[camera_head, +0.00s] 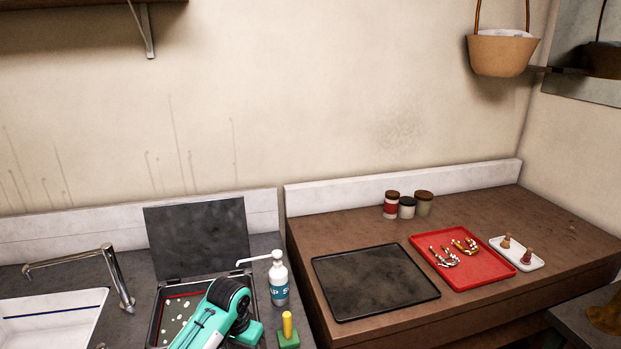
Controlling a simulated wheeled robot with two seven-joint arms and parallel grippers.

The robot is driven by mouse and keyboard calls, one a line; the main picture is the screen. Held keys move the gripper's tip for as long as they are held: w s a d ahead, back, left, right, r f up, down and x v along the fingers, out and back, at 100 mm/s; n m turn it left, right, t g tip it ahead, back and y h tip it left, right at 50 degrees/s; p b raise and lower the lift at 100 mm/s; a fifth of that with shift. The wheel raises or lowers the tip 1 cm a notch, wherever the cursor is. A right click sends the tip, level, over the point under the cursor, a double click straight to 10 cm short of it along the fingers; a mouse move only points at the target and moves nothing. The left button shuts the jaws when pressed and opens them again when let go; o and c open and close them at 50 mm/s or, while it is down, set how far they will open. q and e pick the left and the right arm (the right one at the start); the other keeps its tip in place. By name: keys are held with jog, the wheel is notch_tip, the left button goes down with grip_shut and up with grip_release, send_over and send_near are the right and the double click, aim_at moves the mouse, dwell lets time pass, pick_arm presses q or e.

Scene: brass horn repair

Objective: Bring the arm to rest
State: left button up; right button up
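A teal and black part of one of my arms (210,318) shows at the bottom, left of centre. It covers part of an open box with dark contents (165,312). I cannot tell for sure which arm it is. No gripper fingers show in this view, so neither gripper's hold can be seen.
A sink (50,318) with a tap (118,280) is at left. A soap bottle (279,280) and a green block with a yellow knob (288,330) stand close right of the arm. The wooden counter holds a black mat (374,282), red tray (425,240), white dish (530,266) and jars (407,207).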

pick_arm(q)
jog(key=s+a+f+t, duration=0.1)
jog(key=s+f, duration=0.2)
jog(key=s, duration=0.9)
jog(key=s+f+t, duration=0.1)
jog(key=s+f, duration=0.1)
jog(key=s, duration=1)
jog(key=s+a+r+n+t, duration=0.1)
jog(key=s+a+r, duration=0.1)
jog(key=s, duration=0.3)
jog(key=s+a+r+n, duration=0.1)
jog(key=s+a, duration=0.2)
jog(key=s, duration=0.1)
notch_tip(320, 180, down, 33)
jog(key=s+g+b, duration=0.1)
jog(key=b, duration=0.2)
jog(key=s+a+f+g+b, duration=0.1)
jog(key=s+a+f+b, duration=0.1)
jog(key=s+f, duration=1.7)
notch_tip(320, 180, down, 4)
jog(key=shift+s+a+r+m+g+y, duration=0.15)
jog(key=shift+a+m+g+y, duration=0.15)
jog(key=shift+a, duration=0.3)
